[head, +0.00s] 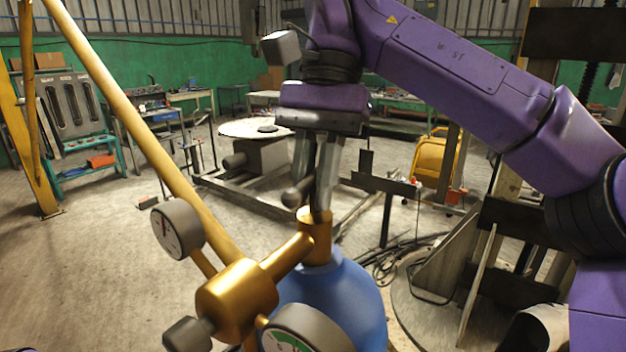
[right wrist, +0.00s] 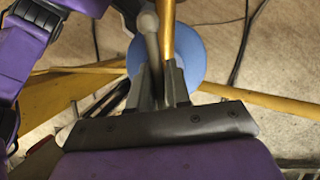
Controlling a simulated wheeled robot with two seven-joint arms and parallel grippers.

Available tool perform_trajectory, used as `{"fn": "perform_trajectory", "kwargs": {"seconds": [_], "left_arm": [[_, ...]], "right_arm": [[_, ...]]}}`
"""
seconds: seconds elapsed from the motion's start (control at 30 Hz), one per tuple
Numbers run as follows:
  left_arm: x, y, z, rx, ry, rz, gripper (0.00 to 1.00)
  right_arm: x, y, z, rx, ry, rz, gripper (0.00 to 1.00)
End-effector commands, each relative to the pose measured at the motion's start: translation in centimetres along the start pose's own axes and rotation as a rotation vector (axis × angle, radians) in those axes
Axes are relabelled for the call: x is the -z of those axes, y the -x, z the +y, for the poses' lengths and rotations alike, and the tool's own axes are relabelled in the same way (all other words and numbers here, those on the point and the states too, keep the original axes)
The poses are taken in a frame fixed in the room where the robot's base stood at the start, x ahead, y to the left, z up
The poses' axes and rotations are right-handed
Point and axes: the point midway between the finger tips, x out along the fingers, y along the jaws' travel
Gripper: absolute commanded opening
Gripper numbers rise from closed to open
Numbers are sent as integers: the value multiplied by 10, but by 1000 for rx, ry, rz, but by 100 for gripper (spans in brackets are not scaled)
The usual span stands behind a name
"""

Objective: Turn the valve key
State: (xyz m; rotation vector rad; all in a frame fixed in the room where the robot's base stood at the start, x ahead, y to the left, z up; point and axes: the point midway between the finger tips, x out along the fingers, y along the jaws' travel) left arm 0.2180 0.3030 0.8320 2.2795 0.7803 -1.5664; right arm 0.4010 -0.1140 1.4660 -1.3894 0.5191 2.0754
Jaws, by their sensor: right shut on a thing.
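A blue gas cylinder (head: 335,300) stands upright at the bottom centre of the head view. It carries a brass valve (head: 316,236) on top, with a brass regulator (head: 238,300) and two gauges reaching to the left. My right gripper (head: 313,185) points down over the valve and is shut on the valve key. The key's grey rounded handle end (head: 293,196) sticks out to the left of the fingers. In the right wrist view the key (right wrist: 149,28) lies at the fingertips, above the blue cylinder (right wrist: 190,55). The fingers hide the rest of the key. My left gripper is not in view.
The round pressure gauge (head: 177,229) and the lower gauge (head: 300,330) stand close to the valve. A yellow pole (head: 140,125) slants across the left. Cables (head: 385,262) and a dark metal stand (head: 386,205) are behind on the right. Open floor (head: 100,265) lies left.

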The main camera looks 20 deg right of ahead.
Motion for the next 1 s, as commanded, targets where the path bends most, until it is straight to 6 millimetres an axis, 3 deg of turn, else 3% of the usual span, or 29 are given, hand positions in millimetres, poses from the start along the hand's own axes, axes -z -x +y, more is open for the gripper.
{"fn": "perform_trajectory", "kwargs": {"seconds": [0.37, 0.4, 0.47, 0.5, 1.0], "left_arm": [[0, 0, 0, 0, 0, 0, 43], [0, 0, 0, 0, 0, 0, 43], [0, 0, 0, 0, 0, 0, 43], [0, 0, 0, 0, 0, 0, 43], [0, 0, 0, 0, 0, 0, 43]], "right_arm": [[1, 2, 0, 3, 2, 2, 0], [1, 2, 0, 3, 2, 2, 21], [1, 1, 0, 3, 2, 2, 40], [1, 1, 0, 2, 2, 2, 42], [0, 0, 0, -2, 3, 1, 42]]}}
